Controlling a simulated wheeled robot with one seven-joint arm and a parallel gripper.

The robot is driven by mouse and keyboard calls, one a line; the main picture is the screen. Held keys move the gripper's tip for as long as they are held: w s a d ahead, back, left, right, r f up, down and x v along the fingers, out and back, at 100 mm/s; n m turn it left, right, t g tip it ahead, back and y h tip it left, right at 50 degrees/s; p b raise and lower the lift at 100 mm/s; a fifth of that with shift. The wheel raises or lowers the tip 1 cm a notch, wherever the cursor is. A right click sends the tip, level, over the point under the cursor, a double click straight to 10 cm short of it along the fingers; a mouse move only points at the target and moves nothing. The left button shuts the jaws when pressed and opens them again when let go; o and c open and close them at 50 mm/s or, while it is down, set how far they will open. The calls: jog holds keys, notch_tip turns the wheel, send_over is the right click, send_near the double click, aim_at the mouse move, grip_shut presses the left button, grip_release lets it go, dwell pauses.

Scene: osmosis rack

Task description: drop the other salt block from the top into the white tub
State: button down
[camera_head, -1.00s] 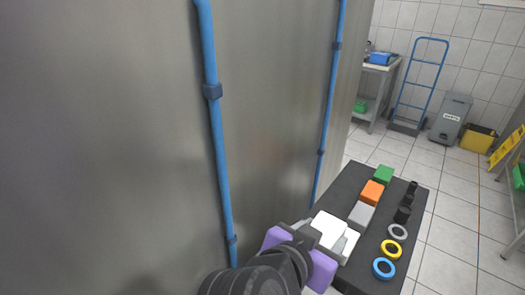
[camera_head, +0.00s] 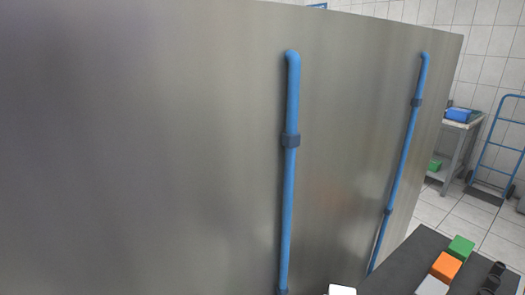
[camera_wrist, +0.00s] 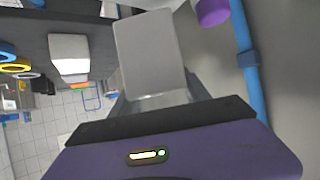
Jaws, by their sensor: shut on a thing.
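My gripper (camera_wrist: 160,102) shows in the wrist view, shut on a pale salt block (camera_wrist: 152,52). The block stands out beyond the dark edge of the gripper and is raised off the bench. In the head view only a small white piece (camera_head: 342,290) shows at the bottom edge; I cannot tell whether it is the held block. The rest of my gripper is out of that view. I cannot make out the white tub in either current view.
A tall steel wall with blue pipes (camera_head: 290,180) fills most of the head view. A dark bench (camera_head: 408,262) at the lower right carries a grey block (camera_head: 432,287), an orange block (camera_head: 446,266), a green block (camera_head: 460,249) and black parts (camera_head: 495,275).

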jog(key=shift+s+d+f, duration=0.3)
jog(key=shift+d+f, duration=0.2)
jog(key=shift+f, duration=0.05)
jog(key=shift+s+d+f, duration=0.3)
jog(key=shift+d+f, duration=0.2)
jog(key=shift+s+d+f, duration=0.2)
jog(key=shift+d, duration=0.25)
